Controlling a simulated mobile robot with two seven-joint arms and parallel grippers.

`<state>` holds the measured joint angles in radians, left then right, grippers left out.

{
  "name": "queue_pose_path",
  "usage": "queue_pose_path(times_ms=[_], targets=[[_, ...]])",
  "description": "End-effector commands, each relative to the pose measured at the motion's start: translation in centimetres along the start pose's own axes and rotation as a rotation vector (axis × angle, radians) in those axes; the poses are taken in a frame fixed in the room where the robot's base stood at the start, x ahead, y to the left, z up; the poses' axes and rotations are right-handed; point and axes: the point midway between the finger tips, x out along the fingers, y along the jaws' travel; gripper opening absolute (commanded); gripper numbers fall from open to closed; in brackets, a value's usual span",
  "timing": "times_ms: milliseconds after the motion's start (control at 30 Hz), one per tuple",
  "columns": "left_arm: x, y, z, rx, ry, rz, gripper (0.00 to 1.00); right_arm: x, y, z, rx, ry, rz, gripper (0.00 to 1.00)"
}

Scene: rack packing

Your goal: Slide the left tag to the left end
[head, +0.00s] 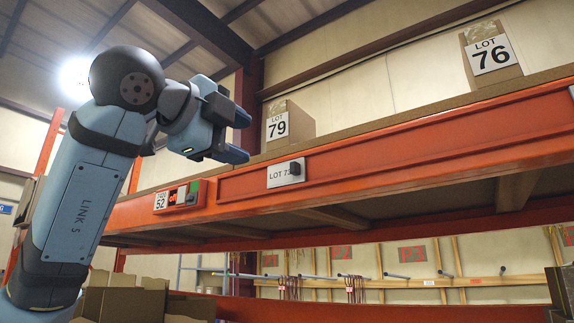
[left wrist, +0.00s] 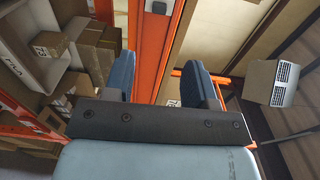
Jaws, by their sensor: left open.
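A white tag (head: 278,174) marked LOT 7-something, with a black knob (head: 295,168) on its right part, sits on the front face of the orange shelf beam (head: 400,150). The knob hides part of the number. My left gripper (head: 238,136) is open and empty, up and left of this tag, with its fingers apart from it. In the left wrist view, the two blue fingers (left wrist: 158,78) are spread on both sides of the orange beam, and a white plate with a dark knob (left wrist: 158,6) shows at the top edge. My right gripper is in neither view.
A fixture with a 52 label (head: 162,201) and red and green parts (head: 188,193) is on the beam's left part. Boxes marked LOT 79 (head: 298,118) and LOT 76 (head: 490,56) stand on the shelf above. Cardboard boxes (head: 120,300) are at lower left.

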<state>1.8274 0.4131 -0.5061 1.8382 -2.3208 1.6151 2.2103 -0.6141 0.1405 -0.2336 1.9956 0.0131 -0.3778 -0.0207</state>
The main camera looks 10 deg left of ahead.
Motion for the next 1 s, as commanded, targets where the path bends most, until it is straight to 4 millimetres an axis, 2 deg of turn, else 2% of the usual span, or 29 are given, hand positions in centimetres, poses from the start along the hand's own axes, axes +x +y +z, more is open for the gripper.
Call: queue_pose_path(times_ms=[167,600,800,1000], targets=[[2.0,-0.2,0.0,-0.002,-0.002,0.005,0.51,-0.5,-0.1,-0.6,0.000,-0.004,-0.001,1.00],[10.9,-0.3,-0.1,0.000,0.001,0.004,0.51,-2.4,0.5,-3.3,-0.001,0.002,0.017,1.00],[13.1,-0.1,-0.1,0.001,0.001,0.003,0.51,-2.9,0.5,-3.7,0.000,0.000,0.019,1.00],[13.7,0.0,-0.1,0.001,0.002,0.001,0.51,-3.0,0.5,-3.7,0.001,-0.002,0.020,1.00]])
